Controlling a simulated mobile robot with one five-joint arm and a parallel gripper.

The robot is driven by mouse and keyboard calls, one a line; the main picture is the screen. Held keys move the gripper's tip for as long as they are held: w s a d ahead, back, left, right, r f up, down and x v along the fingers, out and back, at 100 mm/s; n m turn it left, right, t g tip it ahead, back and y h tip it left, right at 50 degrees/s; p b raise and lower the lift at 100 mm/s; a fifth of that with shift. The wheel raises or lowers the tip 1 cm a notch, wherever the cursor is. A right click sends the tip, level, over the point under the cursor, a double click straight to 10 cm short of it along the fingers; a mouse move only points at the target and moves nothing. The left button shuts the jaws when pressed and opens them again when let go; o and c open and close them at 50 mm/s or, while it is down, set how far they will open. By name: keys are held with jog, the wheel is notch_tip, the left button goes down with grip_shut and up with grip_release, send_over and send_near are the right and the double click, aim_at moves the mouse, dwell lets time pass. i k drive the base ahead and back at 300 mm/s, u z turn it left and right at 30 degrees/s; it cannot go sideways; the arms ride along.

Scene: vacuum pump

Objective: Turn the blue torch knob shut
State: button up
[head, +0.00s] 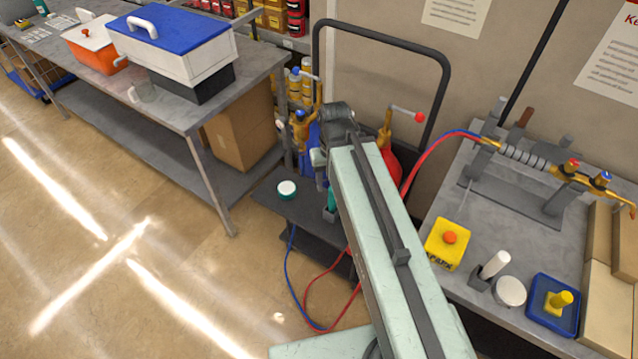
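The torch (540,163) rests on a dark stand on the grey bench at the right. I cannot tell from here how far the blue knob is turned. My pale green arm reaches up the middle of the view, well to the left of the torch. The end of my arm is by the gas cylinders. My gripper (319,160) is small and mostly hidden there, so its fingers cannot be made out. Nothing of mine touches the blue knob.
On the right bench (483,215) are a yellow box with an orange button (447,243), a white cylinder (495,264) and a blue tray (553,305). Red and blue hoses run from the torch toward the cylinder cart (300,215). Open floor lies at the left.

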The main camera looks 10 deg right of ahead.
aim_at(602, 178)
jog(key=z, duration=1.9)
